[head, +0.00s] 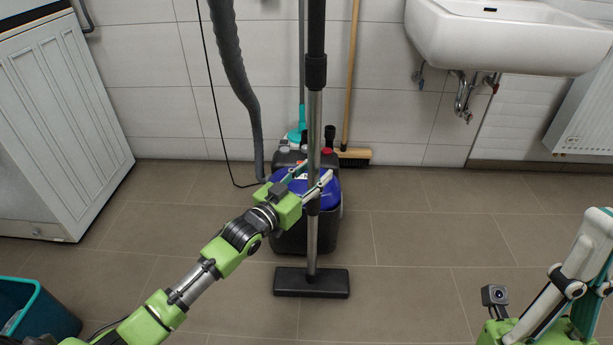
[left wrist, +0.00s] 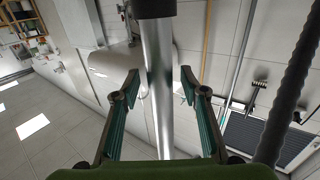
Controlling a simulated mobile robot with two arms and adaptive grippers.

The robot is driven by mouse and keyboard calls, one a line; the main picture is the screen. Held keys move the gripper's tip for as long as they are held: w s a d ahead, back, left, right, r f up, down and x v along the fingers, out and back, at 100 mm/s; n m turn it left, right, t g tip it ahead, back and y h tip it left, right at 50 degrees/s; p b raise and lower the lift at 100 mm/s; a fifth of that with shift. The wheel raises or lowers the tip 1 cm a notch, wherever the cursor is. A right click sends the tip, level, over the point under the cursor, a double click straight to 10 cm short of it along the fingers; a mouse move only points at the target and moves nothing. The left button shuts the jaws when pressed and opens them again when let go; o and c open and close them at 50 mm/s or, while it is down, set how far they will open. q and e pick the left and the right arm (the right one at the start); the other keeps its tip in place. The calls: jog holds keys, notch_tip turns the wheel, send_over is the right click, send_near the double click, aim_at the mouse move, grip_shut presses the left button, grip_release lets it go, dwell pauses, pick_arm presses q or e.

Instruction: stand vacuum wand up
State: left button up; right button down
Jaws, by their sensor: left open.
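The vacuum wand (head: 314,130) stands upright, a silver tube with a black upper section. Its flat black floor head (head: 311,282) rests on the tiles. My left gripper (head: 318,189) is at the lower part of the tube, in front of the blue and black vacuum body (head: 293,235). In the left wrist view, the silver tube (left wrist: 157,90) runs between the two open fingers (left wrist: 160,88), with gaps visible on both sides. My right gripper (head: 582,262) is at the lower right, away from the wand; its finger opening is unclear.
A corrugated hose (head: 235,65) hangs left of the wand. A broom (head: 352,85) leans on the back wall. A white sink (head: 510,35) is at upper right, a white appliance (head: 60,120) at left, and a teal bin (head: 40,310) at lower left. Floor right of the wand is clear.

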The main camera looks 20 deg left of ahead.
pick_arm(q)
jog(key=v, duration=1.1)
jog(key=shift+s+r, duration=0.35)
jog(key=shift+r, duration=0.05)
